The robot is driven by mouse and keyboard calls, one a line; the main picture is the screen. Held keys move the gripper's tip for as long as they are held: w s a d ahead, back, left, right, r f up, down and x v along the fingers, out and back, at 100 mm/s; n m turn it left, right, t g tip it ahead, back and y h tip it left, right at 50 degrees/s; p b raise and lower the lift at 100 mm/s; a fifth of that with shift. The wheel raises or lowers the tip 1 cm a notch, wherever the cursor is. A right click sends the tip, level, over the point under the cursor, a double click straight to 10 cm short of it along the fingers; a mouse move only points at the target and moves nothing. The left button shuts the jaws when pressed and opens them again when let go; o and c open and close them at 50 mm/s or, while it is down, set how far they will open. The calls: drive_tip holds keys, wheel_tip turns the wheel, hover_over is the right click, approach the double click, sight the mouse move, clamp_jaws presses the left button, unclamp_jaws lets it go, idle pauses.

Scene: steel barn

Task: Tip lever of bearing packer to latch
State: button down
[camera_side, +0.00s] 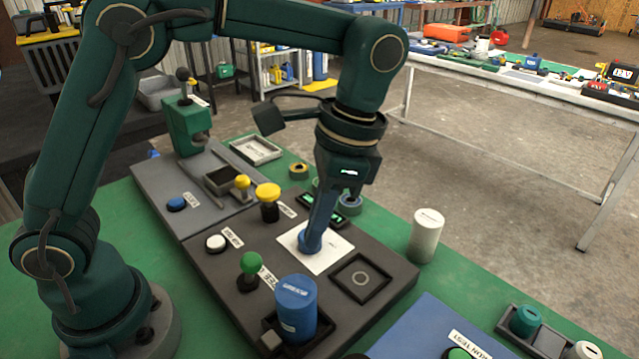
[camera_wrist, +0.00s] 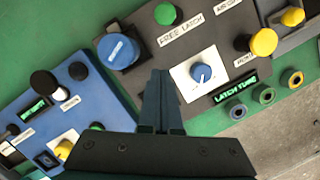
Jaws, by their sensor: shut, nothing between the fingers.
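My gripper (camera_side: 312,232) is shut and empty, pointing down over the dark grey panel (camera_side: 272,245). In the wrist view its fingertips (camera_wrist: 162,76) are just left of a blue knob (camera_wrist: 201,74) on a white plate (camera_wrist: 188,88). In the side view the fingertips overlap the knob, so I cannot tell if they touch it. A green display (camera_wrist: 236,89) begins with "LATCH", and a green button (camera_wrist: 165,14) is labelled "FREE LATCH". A green machine with a black-balled lever (camera_side: 183,76) stands at the back left. No label clearly names the bearing packer.
A tall blue canister (camera_side: 296,312) stands at the panel's front, beside a green button (camera_side: 250,263). A yellow knob (camera_side: 268,192) stands behind my gripper. A white cylinder (camera_side: 426,236) stands to the right. A blue panel (camera_wrist: 62,110) with a black knob lies left in the wrist view.

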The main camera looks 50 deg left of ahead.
sight(250, 270)
drive_tip(key=s+f, duration=0.1)
drive_tip(key=a+f, duration=0.1)
drive_tip(key=f, duration=0.1)
drive_tip(key=shift+s+a, duration=0.15)
drive_tip(key=shift+s, duration=0.2)
drive_tip(key=shift+s+a, duration=0.75)
drive_tip(key=shift+s, duration=0.35)
drive_tip(key=shift+a+r+h, duration=0.1)
drive_tip(key=shift+a+h, duration=0.2)
